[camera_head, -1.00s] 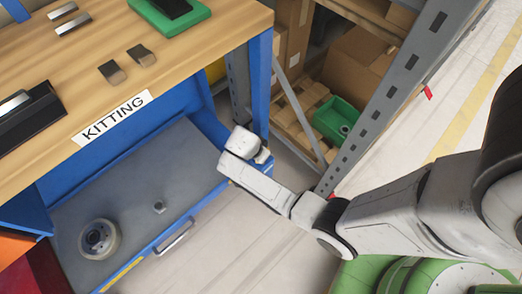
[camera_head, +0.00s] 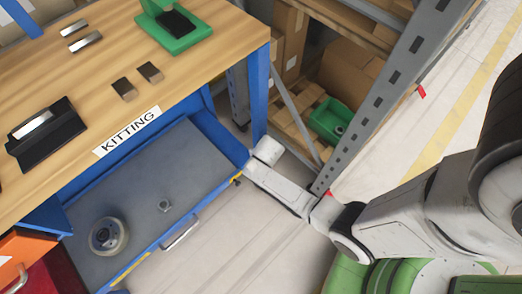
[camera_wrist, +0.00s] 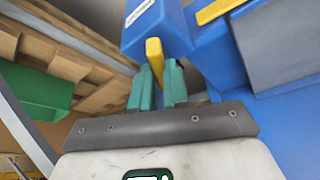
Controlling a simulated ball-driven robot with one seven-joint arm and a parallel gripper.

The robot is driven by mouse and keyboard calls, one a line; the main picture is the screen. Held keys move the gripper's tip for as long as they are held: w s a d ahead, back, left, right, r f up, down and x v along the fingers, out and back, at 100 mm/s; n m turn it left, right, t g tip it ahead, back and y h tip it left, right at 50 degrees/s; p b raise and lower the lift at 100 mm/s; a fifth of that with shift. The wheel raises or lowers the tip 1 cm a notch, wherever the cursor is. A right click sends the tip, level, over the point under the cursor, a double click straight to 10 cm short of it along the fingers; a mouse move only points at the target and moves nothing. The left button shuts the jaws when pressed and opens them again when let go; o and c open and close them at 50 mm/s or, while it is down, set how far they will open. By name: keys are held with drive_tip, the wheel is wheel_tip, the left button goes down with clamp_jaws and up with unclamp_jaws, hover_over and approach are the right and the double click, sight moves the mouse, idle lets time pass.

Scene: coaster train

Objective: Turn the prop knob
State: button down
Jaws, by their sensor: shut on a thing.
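In the wrist view, the yellow prop knob (camera_wrist: 155,58) is a flat upright bar in front of a blue housing (camera_wrist: 160,22) with a white label. My gripper (camera_wrist: 158,80) has two teal fingers closed on the lower end of the yellow bar, one on each side. In the head view, my arm reaches to the right front corner of the blue bench. A small yellow bit (camera_head: 237,181) shows there beside the arm's end. The fingers are too small to make out in that view.
The wooden bench top (camera_head: 200,60) labelled KITTING is just above. A grey rack upright (camera_head: 375,105) stands close to the arm. A green bin (camera_head: 328,118) sits behind it.

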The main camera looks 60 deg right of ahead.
drive_tip(key=n+y+p, duration=0.1)
drive_tip(key=n, duration=0.2)
drive_tip(key=shift+d+r+n+t+p, duration=0.1)
drive_tip(key=shift+n+t+p, duration=0.2)
drive_tip(key=shift+n+t, duration=0.1)
drive_tip(key=n+y, duration=0.1)
drive_tip(key=n, duration=0.1)
drive_tip(key=shift+d+n, duration=0.1)
drive_tip(key=shift+n, duration=0.2)
drive_tip(key=n+y, duration=0.1)
drive_tip(key=n, duration=0.2)
drive_tip(key=shift+d+f+t+y+b, duration=0.1)
drive_tip(key=shift+f+t+y+b, duration=0.1)
drive_tip(key=shift+t+y+b, duration=0.15)
drive_tip(key=shift+n+y+b, duration=0.55)
drive_tip(key=shift+n, duration=1.15)
drive_tip(key=shift+s, duration=0.1)
drive_tip(key=c, duration=1.1)
unclamp_jaws()
drive_tip(key=shift+r, duration=0.1)
